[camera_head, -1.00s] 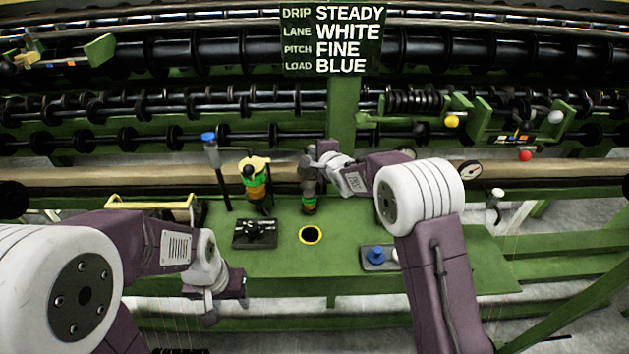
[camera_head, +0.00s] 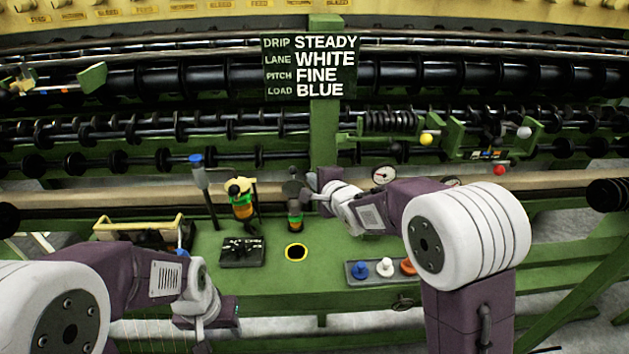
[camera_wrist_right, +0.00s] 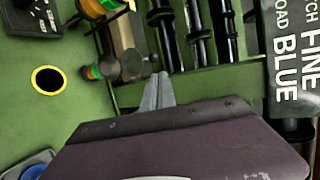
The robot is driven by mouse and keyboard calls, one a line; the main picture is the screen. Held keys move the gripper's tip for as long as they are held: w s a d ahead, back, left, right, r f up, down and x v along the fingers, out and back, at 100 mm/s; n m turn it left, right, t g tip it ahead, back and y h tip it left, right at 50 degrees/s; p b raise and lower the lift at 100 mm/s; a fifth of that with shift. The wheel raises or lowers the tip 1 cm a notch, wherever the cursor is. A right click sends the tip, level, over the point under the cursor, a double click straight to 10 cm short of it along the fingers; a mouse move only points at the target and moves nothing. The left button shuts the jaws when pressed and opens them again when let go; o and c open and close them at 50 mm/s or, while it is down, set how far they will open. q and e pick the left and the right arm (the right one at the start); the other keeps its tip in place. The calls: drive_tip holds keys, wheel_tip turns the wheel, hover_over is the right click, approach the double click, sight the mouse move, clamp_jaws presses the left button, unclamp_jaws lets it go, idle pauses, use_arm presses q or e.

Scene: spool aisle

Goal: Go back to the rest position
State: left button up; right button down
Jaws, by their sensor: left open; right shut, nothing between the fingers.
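My right gripper (camera_head: 311,189) is over the back of the green bench (camera_head: 330,262), just right of a dark-topped post with orange and green bands (camera_head: 295,207). In the right wrist view its fingers (camera_wrist_right: 158,92) are shut with nothing between them. The same banded post (camera_wrist_right: 100,71) lies left of the fingertips there; I cannot tell if they touch. My left gripper (camera_head: 208,312) hangs at the lower left, in front of the bench edge, open and holding nothing visible. Its fingertips are hard to make out.
A black box with a knob (camera_head: 241,251), a yellow-ringed hole (camera_head: 296,252) and a peg tray (camera_head: 355,278) with blue, white and orange pegs are on the bench. A yellow-topped banded post (camera_head: 241,202) and a blue-capped post (camera_head: 203,185) stand back left. Machine rollers run behind.

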drive_tip(key=s+d+r+m+h+p, duration=0.1)
drive_tip(key=s+d+r+p, duration=0.15)
drive_tip(key=d+r, duration=0.3)
drive_tip(key=s+d+f+n+g+h+p, duration=0.1)
drive_tip(key=s+d+f+g+h, duration=0.1)
drive_tip(key=s+d+f, duration=0.25)
drive_tip(key=s+d+f+n+g, duration=0.1)
drive_tip(key=s+f+n+g, duration=0.2)
drive_tip(key=s, duration=0.5)
drive_tip(key=s+d+f+n+g, duration=0.1)
drive_tip(key=s+f+n+g, duration=0.2)
drive_tip(key=s+f+n, duration=0.2)
drive_tip(key=s+d+f+n+g+h, duration=0.1)
drive_tip(key=s+d+f+n+g, duration=0.1)
drive_tip(key=s+n, duration=0.5)
drive_tip(key=s+f+g, duration=0.1)
drive_tip(key=s+f, duration=0.1)
drive_tip(key=s, duration=0.1)
drive_tip(key=shift+s+f+g+p, duration=0.35)
drive_tip(key=shift+f+g, duration=0.05)
drive_tip(key=shift+w, duration=0.1)
